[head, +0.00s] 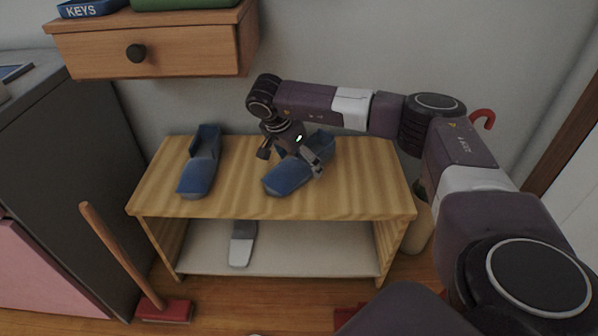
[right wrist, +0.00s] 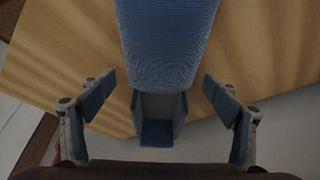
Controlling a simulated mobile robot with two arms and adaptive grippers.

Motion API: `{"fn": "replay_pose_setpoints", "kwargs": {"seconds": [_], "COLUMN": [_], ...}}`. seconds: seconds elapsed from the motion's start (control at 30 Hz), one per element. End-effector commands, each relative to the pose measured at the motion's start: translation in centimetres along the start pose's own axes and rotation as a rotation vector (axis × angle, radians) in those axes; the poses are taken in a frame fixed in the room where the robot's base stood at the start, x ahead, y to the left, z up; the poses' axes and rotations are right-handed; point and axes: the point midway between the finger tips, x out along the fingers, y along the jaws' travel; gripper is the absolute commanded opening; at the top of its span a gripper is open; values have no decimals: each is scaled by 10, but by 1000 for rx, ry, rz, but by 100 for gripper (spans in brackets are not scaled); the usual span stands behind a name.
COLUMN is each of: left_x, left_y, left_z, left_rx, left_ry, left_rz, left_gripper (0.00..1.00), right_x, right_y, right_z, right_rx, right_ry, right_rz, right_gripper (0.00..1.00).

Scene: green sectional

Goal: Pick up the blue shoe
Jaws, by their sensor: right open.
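Two blue shoes lie on top of the wooden shelf unit (head: 240,200). The left blue shoe (head: 198,165) stands apart from my grippers. My right gripper (head: 290,163) is open over the right blue shoe (head: 286,180), one finger on each side of it in the head view, and partly hides it. In the right wrist view the blue shoe (right wrist: 168,45) lies between and beyond the two open fingertips (right wrist: 160,90), with visible gaps on both sides. I cannot tell how high the fingertips are above the shelf top. My left gripper is not in view.
A grey shoe-like item (head: 242,245) lies on the lower shelf. A wooden drawer (head: 180,50) hangs above left, with a KEYS box (head: 85,9) on it. A red-headed brush (head: 163,309) leans at the left by a dark cabinet (head: 65,150). A red hooked handle (head: 483,119) is at right.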

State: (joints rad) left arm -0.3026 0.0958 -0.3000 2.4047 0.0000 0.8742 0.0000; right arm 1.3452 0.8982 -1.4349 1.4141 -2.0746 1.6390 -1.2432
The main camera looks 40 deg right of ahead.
Motion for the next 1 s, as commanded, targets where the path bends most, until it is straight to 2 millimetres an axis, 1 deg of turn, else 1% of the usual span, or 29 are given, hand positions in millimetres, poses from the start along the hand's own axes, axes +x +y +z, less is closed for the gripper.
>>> {"fn": "replay_pose_setpoints", "kwargs": {"seconds": [0.03,0.23,0.7,0.73,1.0], "left_x": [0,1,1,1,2], "left_y": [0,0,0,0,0], "left_z": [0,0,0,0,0], "left_rx": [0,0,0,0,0], "left_ry": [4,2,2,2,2], "left_rz": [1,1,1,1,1], "left_gripper": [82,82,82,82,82], "right_x": [3,2,2,1,0], "right_y": [0,-1,-1,-1,-1], "right_z": [0,0,0,0,-1], "right_rx": [0,0,0,1,1], "right_ry": [0,-1,-1,-1,-1], "right_rz": [-1,-2,-2,-3,-3], "right_gripper": [82,81,29,28,28]}}
